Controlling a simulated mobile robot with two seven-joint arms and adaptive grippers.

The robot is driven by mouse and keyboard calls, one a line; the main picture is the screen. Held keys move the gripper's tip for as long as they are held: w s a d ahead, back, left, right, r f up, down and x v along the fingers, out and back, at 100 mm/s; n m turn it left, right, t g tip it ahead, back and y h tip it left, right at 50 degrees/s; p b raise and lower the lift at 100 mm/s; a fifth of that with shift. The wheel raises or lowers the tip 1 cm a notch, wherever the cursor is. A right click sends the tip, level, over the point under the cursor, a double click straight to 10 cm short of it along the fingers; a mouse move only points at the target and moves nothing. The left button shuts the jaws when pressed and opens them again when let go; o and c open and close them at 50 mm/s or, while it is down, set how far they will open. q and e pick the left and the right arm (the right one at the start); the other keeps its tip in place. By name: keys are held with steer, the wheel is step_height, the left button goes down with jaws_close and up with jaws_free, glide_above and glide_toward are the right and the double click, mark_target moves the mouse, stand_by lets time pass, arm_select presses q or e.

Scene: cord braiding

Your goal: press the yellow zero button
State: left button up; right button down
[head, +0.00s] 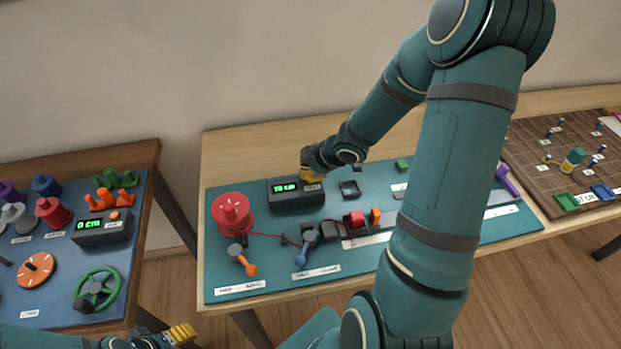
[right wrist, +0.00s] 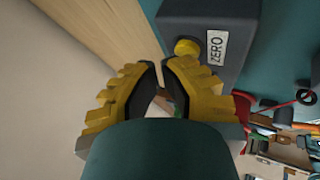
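The dark display box (head: 297,198) with green digits stands at the back of the teal board. The yellow zero button (right wrist: 186,47) is on its face beside a white ZERO label (right wrist: 215,47) in the right wrist view. In the head view my right gripper (head: 311,175) is at the box's top right corner and hides the button.
A red spool (head: 232,213) stands left of the box, its red cord running right. Orange-handled and blue-handled levers (head: 243,260) are in front. A black square tray (head: 350,189) is right of the box. A second table with another display (head: 103,229) stands at left.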

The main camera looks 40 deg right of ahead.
steer(key=shift+f, duration=0.25)
steer(key=shift+r, duration=0.1)
stand_by(0.4)
steer(key=shift+r+p, duration=0.7)
steer(key=shift+r, duration=0.05)
step_height(320, 180, up, 5)
steer(key=p, duration=0.5)
stand_by(0.8)
